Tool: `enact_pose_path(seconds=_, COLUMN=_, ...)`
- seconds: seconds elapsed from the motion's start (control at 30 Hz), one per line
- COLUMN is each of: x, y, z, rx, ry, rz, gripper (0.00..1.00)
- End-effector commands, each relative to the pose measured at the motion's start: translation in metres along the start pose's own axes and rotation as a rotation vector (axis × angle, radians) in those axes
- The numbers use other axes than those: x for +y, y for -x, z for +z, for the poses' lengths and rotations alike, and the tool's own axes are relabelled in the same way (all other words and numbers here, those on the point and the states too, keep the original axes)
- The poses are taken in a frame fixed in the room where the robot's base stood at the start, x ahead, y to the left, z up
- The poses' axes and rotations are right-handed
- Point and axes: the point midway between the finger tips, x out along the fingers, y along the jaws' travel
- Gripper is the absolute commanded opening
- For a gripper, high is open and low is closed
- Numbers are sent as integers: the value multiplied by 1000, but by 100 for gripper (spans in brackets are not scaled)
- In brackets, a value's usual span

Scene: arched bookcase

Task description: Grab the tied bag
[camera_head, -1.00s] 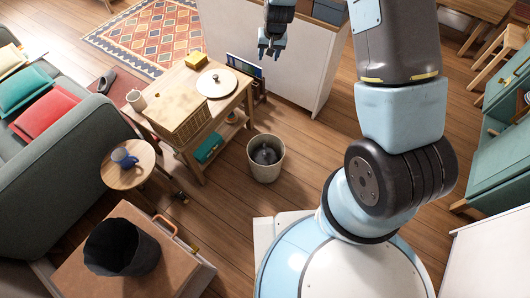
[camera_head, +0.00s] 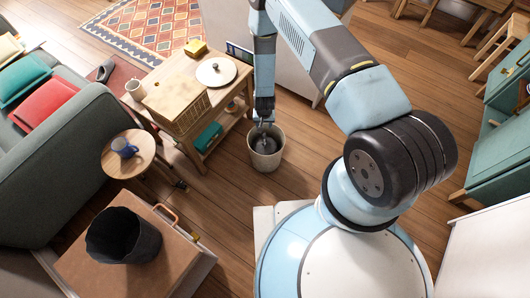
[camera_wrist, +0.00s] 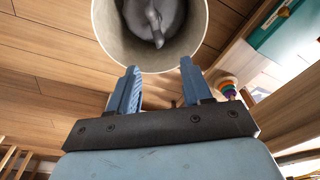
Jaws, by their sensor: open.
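The tied bag (camera_head: 267,145) is dark grey and sits inside a cream bin (camera_head: 266,161) on the wooden floor. In the wrist view the bag (camera_wrist: 152,16) shows a knotted tip pointing toward my gripper, and the bin's rim (camera_wrist: 115,52) curves around it. My gripper (camera_head: 264,119) is just above the bin's far edge in the head view. The wrist view shows my gripper (camera_wrist: 160,84) with its two blue fingers apart and nothing between them. The fingertips are near the bin's rim. The bag's lower part is hidden in the bin.
A wooden side table (camera_head: 177,104) with a shelf stands close to the left of the bin. A dark empty basket (camera_head: 124,235) stands on a brown case at lower left. A small round table (camera_head: 128,158) holds a blue mug. Floor right of the bin is clear.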

Motion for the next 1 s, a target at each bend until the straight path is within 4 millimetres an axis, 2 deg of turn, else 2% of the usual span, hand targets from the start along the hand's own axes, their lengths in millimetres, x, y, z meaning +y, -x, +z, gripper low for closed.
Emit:
enact_pose_path(seconds=0.07, x=2, y=-14, z=12, rx=-6, ry=1, rz=7, gripper=49)
enact_pose_path(seconds=0.23, x=5, y=-28, z=20, rx=-6, ry=0, rz=14, gripper=49)
enact_pose_path(seconds=0.7, x=6, y=-93, z=21, rx=-7, ry=-2, rz=14, gripper=49)
enact_pose_path(seconds=0.83, x=6, y=-106, z=21, rx=-6, ry=-2, rz=14, gripper=49)
enact_pose_path(seconds=1.0, x=6, y=-112, z=21, rx=-6, ry=-2, rz=14, gripper=49)
